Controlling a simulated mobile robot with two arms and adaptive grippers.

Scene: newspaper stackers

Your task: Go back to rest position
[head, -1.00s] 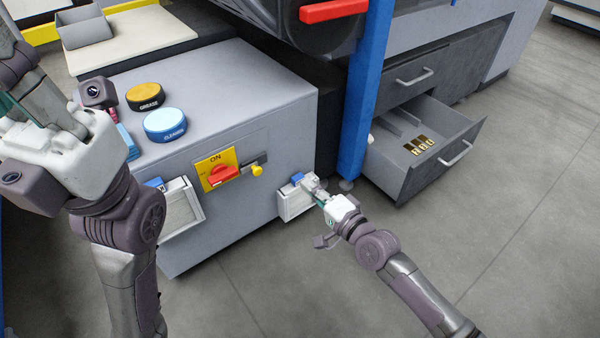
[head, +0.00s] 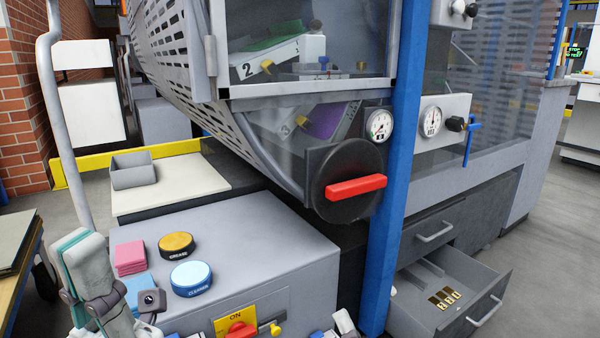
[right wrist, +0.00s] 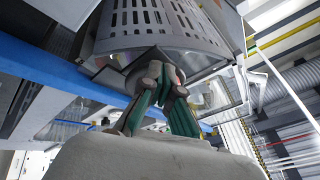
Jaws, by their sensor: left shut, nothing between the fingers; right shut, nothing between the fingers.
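My left gripper (head: 80,248) shows at the lower left of the head view, its pale fingers with teal pads together and pointing up. It is in front of the left end of the grey cabinet, and I see nothing held in it. My right gripper (right wrist: 164,85) shows in the right wrist view, its dark, teal-lined fingers shut and empty, pointing up toward a perforated grey guard (right wrist: 165,30).
The grey cabinet (head: 290,240) carries a yellow grease tin (head: 177,244), a blue cleaner tin (head: 191,278) and pink pads (head: 130,257). An open drawer (head: 455,290) juts out at lower right, beside a blue post (head: 396,150). A red handle (head: 356,187) sticks out of the machine.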

